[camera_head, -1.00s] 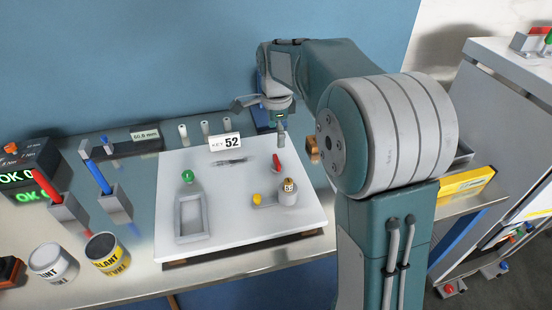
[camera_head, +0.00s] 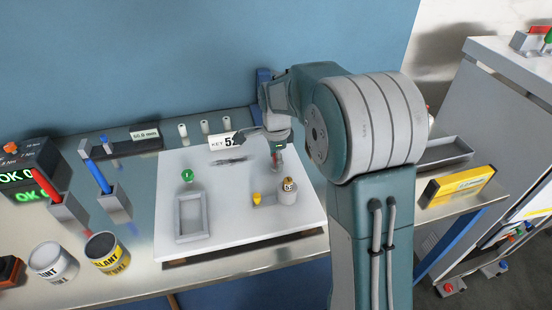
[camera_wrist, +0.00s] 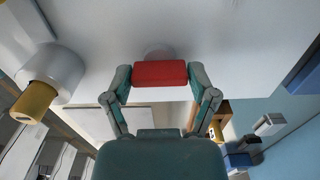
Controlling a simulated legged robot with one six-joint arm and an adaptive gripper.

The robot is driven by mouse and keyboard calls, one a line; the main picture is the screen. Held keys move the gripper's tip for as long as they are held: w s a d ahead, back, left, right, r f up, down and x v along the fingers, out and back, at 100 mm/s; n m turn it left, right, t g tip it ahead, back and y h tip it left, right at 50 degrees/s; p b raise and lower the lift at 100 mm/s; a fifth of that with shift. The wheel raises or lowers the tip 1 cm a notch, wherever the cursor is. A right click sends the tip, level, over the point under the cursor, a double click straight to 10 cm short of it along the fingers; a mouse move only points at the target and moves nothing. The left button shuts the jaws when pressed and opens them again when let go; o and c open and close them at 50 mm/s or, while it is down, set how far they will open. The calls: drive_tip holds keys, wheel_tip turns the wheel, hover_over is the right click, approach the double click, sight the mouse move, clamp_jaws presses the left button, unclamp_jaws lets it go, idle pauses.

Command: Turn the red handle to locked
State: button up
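The red handle (camera_wrist: 160,73) shows in the wrist view as a short red bar between my two fingertips. A round pale base (camera_wrist: 158,52) shows just behind it. My gripper (camera_wrist: 160,77) has one finger at each end of the bar, with no clear gap on either side, so it looks shut on it. In the head view my gripper (camera_head: 276,150) points down at the right rear of the white board (camera_head: 225,175). There it hides most of the handle; a small red bit (camera_head: 279,172) shows below the fingers. Which way the handle is turned is hard to tell.
A green knob (camera_head: 187,176) and a grey tray (camera_head: 192,218) are on the left of the board. A "KEY 52" sign (camera_head: 219,142) stands behind. The board's middle is mostly bare.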

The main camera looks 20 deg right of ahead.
drive_tip(key=shift+c, duration=1.2)
drive_tip(key=shift+n, duration=0.3)
drive_tip(key=n, duration=0.3)
drive_tip(key=shift+n, duration=0.3)
drive_tip(key=n, duration=0.3)
drive_tip(key=shift+n, duration=0.3)
drive_tip(key=n, duration=0.9)
drive_tip(key=shift+w+n, duration=0.1)
drive_tip(key=shift+n, duration=0.2)
